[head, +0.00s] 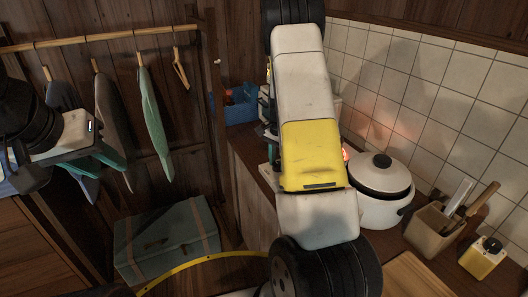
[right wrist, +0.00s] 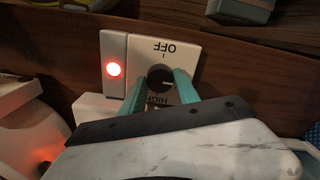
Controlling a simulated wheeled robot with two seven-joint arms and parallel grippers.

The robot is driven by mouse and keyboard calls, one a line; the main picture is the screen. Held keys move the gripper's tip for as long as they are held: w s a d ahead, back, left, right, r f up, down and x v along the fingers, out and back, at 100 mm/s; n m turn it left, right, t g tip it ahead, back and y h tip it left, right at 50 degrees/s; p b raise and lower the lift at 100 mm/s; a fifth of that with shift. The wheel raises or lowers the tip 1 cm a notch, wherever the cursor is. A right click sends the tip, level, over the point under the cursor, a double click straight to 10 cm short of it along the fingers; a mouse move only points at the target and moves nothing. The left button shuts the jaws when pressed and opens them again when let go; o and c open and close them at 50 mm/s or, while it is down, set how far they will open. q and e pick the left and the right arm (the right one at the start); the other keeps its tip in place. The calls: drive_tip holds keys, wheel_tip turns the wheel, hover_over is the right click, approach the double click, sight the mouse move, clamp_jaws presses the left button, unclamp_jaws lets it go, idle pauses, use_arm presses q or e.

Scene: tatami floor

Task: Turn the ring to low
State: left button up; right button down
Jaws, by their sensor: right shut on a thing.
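In the right wrist view, a pale plate carries upside-down lettering, OFF (right wrist: 163,50) above and HIGH below. Its round dark ring (right wrist: 159,78) sits in the middle, with a small light mark toward its right side. My right gripper (right wrist: 160,82) has its teal fingers on either side of the ring, shut on it. The fingers cover part of the plate, and any low label is not seen. In the head view my right arm hides the ring and most of this gripper. My left gripper (head: 98,166) is at the left, its teal fingers apart and empty, near the hanging clothes.
A red lamp (right wrist: 114,70) glows beside the plate. In the head view a white pot (head: 381,205) stands on the counter, with a utensil holder (head: 430,226) and yellow container (head: 482,258) to its right. A green chest (head: 165,245) stands on the floor.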

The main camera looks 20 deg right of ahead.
drive_tip(key=c, duration=0.9)
unclamp_jaws()
drive_tip(key=shift+r, duration=3.95)
